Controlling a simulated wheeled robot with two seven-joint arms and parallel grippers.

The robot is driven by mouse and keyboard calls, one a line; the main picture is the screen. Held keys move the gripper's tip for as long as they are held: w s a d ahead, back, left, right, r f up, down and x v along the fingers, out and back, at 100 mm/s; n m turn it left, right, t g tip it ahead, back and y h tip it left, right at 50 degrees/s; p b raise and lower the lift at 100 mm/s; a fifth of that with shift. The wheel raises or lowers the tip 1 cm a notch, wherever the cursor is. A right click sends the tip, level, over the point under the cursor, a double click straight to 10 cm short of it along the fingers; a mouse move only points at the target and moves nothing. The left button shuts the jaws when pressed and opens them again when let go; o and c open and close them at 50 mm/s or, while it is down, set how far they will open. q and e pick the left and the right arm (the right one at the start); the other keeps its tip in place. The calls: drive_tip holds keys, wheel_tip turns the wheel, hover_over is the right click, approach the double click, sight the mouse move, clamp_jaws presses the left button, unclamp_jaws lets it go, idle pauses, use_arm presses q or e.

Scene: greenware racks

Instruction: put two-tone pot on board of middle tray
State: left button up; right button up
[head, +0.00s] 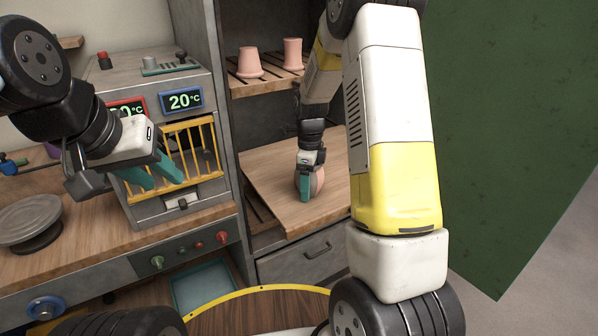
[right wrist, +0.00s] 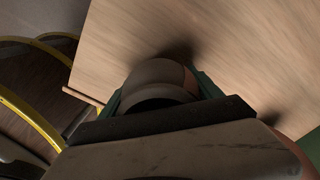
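The two-tone pot, grey and pink, sits between the fingers of my right gripper (head: 308,190) over the wooden board (head: 270,185) of the middle tray. In the head view a teal finger hides most of the pot (head: 319,180). In the right wrist view the pot (right wrist: 155,78) has a green finger close against each side, and the gripper looks shut on it. The pot is at or very near the board; I cannot tell whether it touches. My left gripper (head: 152,178) is empty, its teal fingers apart, in front of the kiln's yellow barred front.
Two pink pots (head: 249,63) (head: 292,54) stand on the slatted shelf above. The kiln (head: 175,205) with a temperature display is left of the rack. A round grey turntable (head: 28,220) is on the worktop. A green panel (head: 500,140) stands at right. The board's left part is bare.

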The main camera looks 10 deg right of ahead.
drive_tip(key=o, duration=0.4)
drive_tip(key=shift+o, duration=0.2)
wheel_tip(320, 180, up, 12)
drive_tip(key=shift+f, duration=0.1)
drive_tip(key=s+a+r+n+t+y, duration=0.1)
drive_tip(key=s+r+n+t, duration=0.2)
drive_tip(key=s+r+n, duration=0.3)
drive_tip(key=s+a+r+n+t+y, duration=0.1)
drive_tip(key=s+r+n+t, duration=0.2)
drive_tip(key=s+n, duration=1.4)
drive_tip(key=shift+s+r+n, duration=0.3)
drive_tip(key=shift+s+r, duration=0.35)
drive_tip(key=shift+r, duration=0.8)
drive_tip(key=shift+a, duration=0.1)
